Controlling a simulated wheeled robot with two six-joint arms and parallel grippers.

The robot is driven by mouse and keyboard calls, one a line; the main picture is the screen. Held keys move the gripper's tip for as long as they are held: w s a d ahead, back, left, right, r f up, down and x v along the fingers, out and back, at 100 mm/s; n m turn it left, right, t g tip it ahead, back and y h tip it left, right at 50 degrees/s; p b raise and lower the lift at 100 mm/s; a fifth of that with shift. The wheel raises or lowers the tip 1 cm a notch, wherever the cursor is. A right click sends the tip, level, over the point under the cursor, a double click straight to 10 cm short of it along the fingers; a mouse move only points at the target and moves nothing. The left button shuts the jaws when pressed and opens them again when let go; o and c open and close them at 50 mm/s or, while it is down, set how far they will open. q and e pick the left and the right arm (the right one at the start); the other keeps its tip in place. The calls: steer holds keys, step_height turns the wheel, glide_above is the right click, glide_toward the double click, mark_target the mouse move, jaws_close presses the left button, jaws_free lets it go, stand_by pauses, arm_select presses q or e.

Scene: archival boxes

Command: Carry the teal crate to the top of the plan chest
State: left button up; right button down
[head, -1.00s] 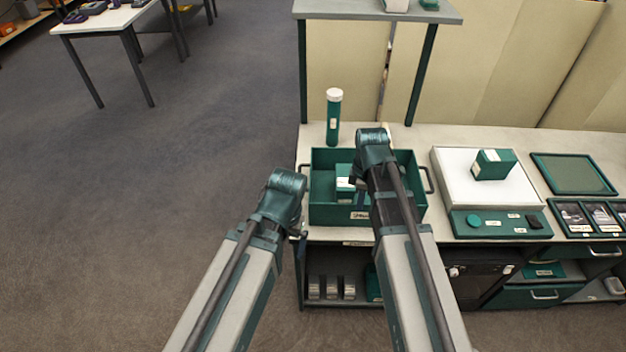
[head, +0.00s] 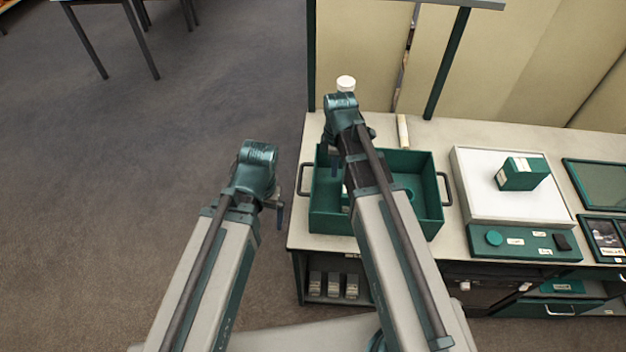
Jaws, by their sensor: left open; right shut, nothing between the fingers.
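The teal crate (head: 425,168) is an open box on the left end of the pale counter, with a dark handle on each short side. My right arm crosses in front of it and hides much of its inside and front. My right gripper (head: 345,160) is over the crate's back left part, shut with nothing visible in it. My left gripper (head: 277,206) is open and empty, over the floor, left of and apart from the crate's left handle (head: 302,180). I cannot tell for sure which furniture is the plan chest.
A white-capped tube (head: 346,84) and a cream roll (head: 403,131) stand behind the crate. Shelf posts rise behind.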

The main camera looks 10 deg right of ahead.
mark_target(319, 195)
arm_select(q)
steer(key=shift+f, duration=0.1)
arm_select(e)
steer(key=shift+f, duration=0.1)
step_height(319, 195, down, 11)
steer(key=b, duration=1.1)
steer(key=a, duration=0.2)
steer(key=w+a+r+p, duration=0.1)
steer(key=shift+r, duration=0.1)
arm_select(q)
step_height(319, 195, down, 10)
arm_select(e)
steer(key=shift+a, duration=0.45)
